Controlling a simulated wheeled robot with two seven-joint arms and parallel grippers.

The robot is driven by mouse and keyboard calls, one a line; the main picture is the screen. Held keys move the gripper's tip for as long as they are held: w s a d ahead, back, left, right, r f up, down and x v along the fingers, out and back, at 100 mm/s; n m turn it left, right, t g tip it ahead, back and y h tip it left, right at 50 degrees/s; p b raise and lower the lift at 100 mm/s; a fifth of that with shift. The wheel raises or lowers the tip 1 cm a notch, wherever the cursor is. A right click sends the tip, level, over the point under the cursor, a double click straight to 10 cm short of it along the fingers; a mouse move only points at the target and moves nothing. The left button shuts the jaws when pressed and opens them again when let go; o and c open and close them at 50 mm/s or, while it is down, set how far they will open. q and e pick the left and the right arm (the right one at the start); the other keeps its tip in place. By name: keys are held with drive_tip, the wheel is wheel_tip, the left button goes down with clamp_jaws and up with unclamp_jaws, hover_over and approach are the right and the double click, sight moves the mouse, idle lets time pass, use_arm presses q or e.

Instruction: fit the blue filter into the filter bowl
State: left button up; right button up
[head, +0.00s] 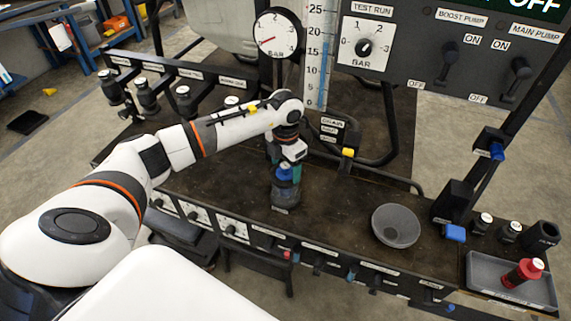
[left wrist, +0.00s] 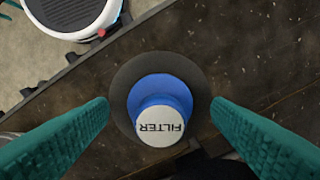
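The blue filter (left wrist: 158,101) has a white cap lettered FILTER and is seen from above in the left wrist view. A dark round rim, apparently the filter bowl (left wrist: 122,88), surrounds it; how deep the filter sits cannot be told. In the head view the dark, see-through filter bowl (head: 285,197) stands on the bench, with blue showing at its top. My left gripper (head: 286,170) is right above it, pointing down. Its green fingers (left wrist: 160,112) are spread on both sides of the filter, with gaps to it. My right gripper is not in view.
A grey round dish (head: 397,226) lies on the bench to the right. A grey tray (head: 483,265) with a red, white-capped part (head: 522,272) is at the far right. A gauge (head: 277,34) and a black control panel (head: 450,52) stand behind. The bench between bowl and dish is clear.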

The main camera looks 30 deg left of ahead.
use_arm(q)
drive_tip(key=shift+r, duration=0.15)
wheel_tip(320, 180, up, 12)
drive_tip(key=shift+b, duration=0.3)
drive_tip(key=shift+s+f, duration=0.1)
drive_tip(key=shift+f, duration=0.15)
idle(0.7)
